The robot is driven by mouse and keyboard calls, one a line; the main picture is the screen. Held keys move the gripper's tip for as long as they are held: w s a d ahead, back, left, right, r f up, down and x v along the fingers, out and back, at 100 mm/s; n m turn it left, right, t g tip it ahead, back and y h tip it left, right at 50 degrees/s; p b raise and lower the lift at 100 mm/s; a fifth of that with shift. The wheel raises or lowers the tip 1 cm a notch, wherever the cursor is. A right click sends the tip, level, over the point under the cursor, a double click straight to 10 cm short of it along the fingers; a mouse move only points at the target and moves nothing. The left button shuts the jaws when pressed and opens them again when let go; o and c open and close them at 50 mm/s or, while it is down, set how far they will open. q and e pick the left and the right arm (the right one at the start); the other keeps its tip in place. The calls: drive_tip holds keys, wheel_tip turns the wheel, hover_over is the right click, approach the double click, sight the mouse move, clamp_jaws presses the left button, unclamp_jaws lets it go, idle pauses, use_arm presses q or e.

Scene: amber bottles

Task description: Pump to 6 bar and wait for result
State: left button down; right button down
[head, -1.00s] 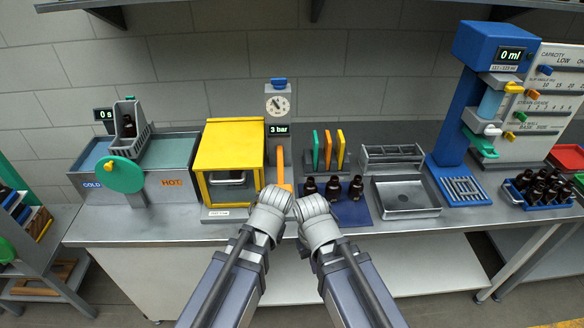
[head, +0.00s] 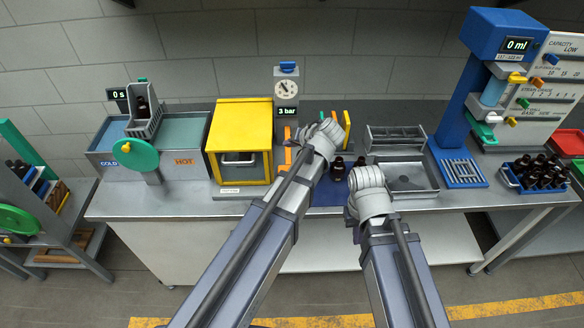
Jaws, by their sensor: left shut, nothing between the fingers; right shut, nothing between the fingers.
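The pressure gauge post (head: 286,92) stands beside the yellow box (head: 240,135). Its dial sits above a display (head: 287,111) reading 3 bar. An orange lever (head: 288,157) shows at its foot, partly hidden by my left arm. My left gripper (head: 327,130) is shut and empty, just right of the post, in front of the upright coloured plates. My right gripper (head: 369,178) is shut and empty, at the front right of the blue mat (head: 326,197). Amber bottles (head: 337,170) stand on the mat, partly hidden by my grippers.
A water bath (head: 188,140) labelled COLD and HOT stands left, its display (head: 119,94) reading 0 s. A wire rack (head: 395,140) and grey tray (head: 410,180) are at right. Beyond are a blue filler (head: 460,115) reading 0 ml and a crate of bottles (head: 537,178).

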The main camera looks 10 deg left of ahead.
use_arm(q)
drive_tip(key=shift+f, duration=0.15)
drive_tip(key=b, duration=0.9)
approach(290, 163)
drive_tip(key=a, duration=0.1)
drive_tip(key=a+f, duration=0.1)
drive_tip(key=a, duration=0.1)
drive_tip(key=a+f, duration=0.1)
drive_tip(key=shift+w+a+f, duration=0.2)
drive_tip(key=shift+a+f, duration=0.05)
drive_tip(key=shift+a, duration=0.05)
idle(1.1)
drive_tip(key=shift+f+b, duration=0.35)
drive_tip(key=shift+f, duration=0.1)
